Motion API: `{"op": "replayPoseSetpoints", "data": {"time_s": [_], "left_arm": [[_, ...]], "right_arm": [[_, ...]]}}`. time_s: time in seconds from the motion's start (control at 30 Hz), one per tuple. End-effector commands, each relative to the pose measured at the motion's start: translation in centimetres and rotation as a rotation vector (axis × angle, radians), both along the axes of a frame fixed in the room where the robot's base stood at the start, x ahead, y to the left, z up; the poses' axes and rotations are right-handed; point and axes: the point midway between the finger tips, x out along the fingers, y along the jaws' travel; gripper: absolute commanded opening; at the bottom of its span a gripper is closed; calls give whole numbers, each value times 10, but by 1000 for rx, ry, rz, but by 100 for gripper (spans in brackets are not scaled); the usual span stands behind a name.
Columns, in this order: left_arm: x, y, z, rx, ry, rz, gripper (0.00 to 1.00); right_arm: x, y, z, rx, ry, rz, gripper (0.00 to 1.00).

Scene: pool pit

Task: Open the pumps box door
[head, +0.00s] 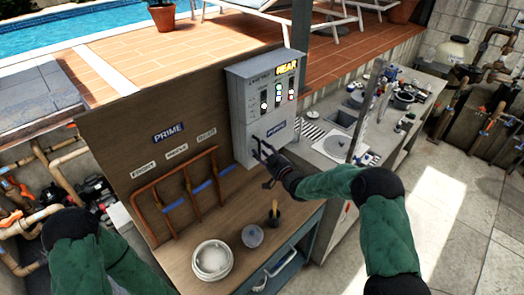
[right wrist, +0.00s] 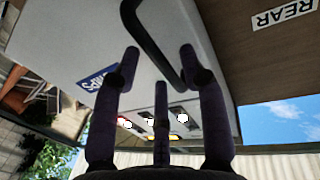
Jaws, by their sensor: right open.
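The pumps box (head: 244,118) is a grey cabinet on the wooden board, with lit indicators on its upper front. Its door looks shut. A blue label (head: 276,128) sits on the front, and a black bar handle (head: 258,150) is below it. My right gripper (head: 268,160) is open at the handle. In the right wrist view the black handle (right wrist: 150,38) runs between the spread fingers of the right gripper (right wrist: 160,62), beside the blue label (right wrist: 97,80). I cannot tell whether they touch. My left gripper is out of view; only its arm shows at lower left.
Copper pipes (head: 180,195) are fixed to the board left of the box. A cluttered worktop with a sink (head: 340,117) lies to the right.

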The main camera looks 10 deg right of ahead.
Motion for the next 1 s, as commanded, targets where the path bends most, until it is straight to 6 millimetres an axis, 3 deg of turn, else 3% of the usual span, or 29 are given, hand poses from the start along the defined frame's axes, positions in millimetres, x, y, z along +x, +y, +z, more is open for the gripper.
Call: {"op": "replayPoseSetpoints", "data": {"time_s": [0.37, 0.53, 1.0], "left_arm": [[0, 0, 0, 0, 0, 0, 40], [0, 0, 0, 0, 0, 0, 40], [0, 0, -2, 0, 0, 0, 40]], "right_arm": [[5, 3, 0, 1, 0, 0, 43], [5, 3, 0, 1, 0, 0, 1], [0, -5, 0, 0, 0, 29, 0]]}}
